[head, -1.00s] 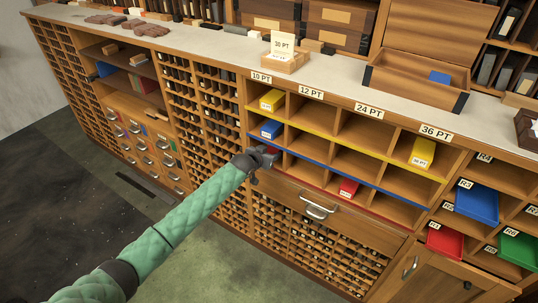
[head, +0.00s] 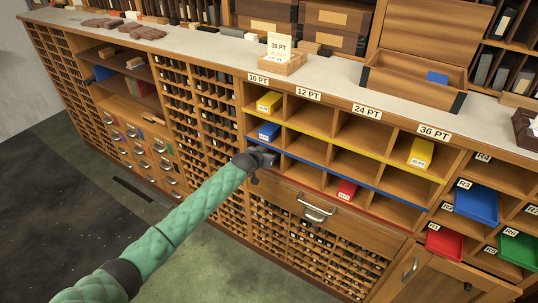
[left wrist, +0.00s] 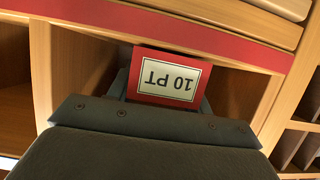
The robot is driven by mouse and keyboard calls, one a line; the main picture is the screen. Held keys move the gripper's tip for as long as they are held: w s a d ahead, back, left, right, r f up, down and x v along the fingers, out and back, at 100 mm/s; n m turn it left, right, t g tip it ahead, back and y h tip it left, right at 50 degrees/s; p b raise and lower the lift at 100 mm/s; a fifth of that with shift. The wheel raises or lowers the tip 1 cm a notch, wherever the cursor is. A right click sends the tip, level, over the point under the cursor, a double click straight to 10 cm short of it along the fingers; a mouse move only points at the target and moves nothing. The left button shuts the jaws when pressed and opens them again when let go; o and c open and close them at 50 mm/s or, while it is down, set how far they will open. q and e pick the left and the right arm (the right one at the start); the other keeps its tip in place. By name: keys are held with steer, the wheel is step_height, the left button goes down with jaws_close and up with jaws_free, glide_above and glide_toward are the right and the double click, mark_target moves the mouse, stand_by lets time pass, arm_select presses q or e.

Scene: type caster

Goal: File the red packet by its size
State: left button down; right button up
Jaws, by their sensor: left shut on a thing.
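My left gripper (head: 265,157) is at the mouth of the bottom, red-edged row under the 10 PT sign (head: 258,78). It is shut on the red packet (left wrist: 150,97), whose white label reads 10 PT, upside down in the left wrist view. The packet is at the opening of the compartment, with the red strip (left wrist: 215,42) across the picture above it. The gripper hides most or all of this packet in the head view. I cannot tell whether it touches the compartment floor. My right gripper is not in view.
Yellow (head: 269,102) and blue (head: 268,131) packets lie in the compartments above. Another red packet (head: 346,190) lies farther right in the bottom row, and a yellow one (head: 421,153) under 36 PT. A drawer handle (head: 316,208) juts out below the rack.

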arm_select(q)
steer(key=shift+w+d+r, duration=0.1)
steer(key=c, duration=0.6)
jaws_free()
steer(key=shift+o, duration=0.2)
steer(key=shift+s+a, duration=0.25)
steer(key=shift+s, duration=0.05)
steer(key=b+v, duration=0.2)
steer(key=v, duration=0.5)
